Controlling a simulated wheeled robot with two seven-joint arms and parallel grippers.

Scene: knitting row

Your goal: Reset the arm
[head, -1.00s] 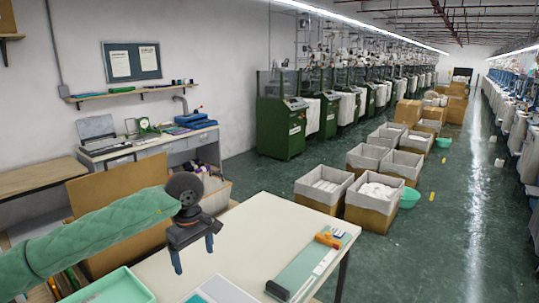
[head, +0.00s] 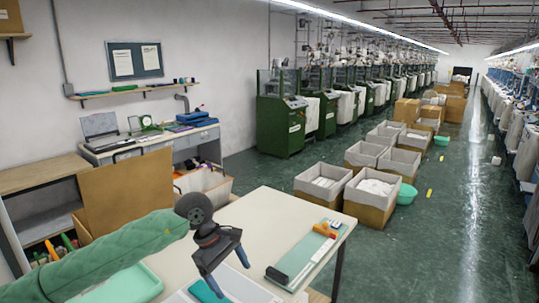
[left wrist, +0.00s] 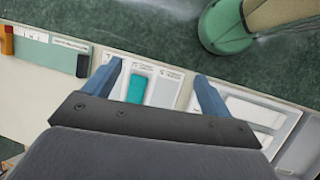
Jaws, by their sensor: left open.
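My left gripper (head: 229,276) is open and empty above the near part of the cream worktable (head: 268,212). Its two blue fingers also show apart in the left wrist view (left wrist: 157,72). Beneath it is a pale tray (head: 243,288) with labelled compartments, and the gripper partly hides it. A teal piece (head: 207,291) lies in the tray; in the left wrist view the teal piece (left wrist: 137,89) appears between the fingers. My right gripper is not in view.
A green board (head: 302,257) lies right of the gripper, with a black block (head: 277,275) and an orange item (head: 323,229). A mint tray (head: 140,284) is at the near left. Lined cartons (head: 370,205) stand on the floor beyond. The table's far middle is clear.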

